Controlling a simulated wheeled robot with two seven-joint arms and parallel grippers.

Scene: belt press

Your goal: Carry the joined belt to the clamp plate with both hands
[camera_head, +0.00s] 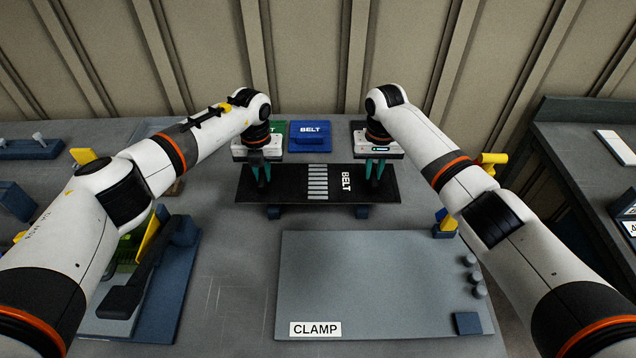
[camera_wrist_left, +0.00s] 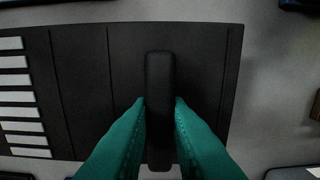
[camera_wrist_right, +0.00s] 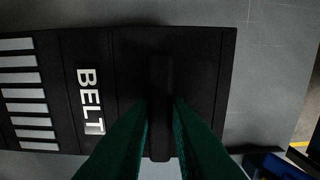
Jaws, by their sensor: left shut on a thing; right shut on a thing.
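The joined belt (camera_head: 290,183) is a wide black strip with white bars across its middle and the word BELT, lying level behind the clamp plate. My left gripper (camera_head: 260,185) is shut on a raised black grip on the belt's left part; the left wrist view shows this grip (camera_wrist_left: 159,75) between the teal fingers. My right gripper (camera_head: 376,182) is shut on the matching grip (camera_wrist_right: 161,85) at the right part. The clamp plate (camera_head: 370,280) is a bare grey slab labelled CLAMP, nearer the front. It cannot be told whether the belt touches the blue blocks below it.
Blue blocks (camera_head: 362,212) show under the belt's front edge. Pegs (camera_head: 476,276) and a blue block (camera_head: 467,323) stand on the plate's right side. A press-like fixture (camera_head: 178,270) is at left. A blue BELT bin (camera_head: 310,137) stands at the back.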

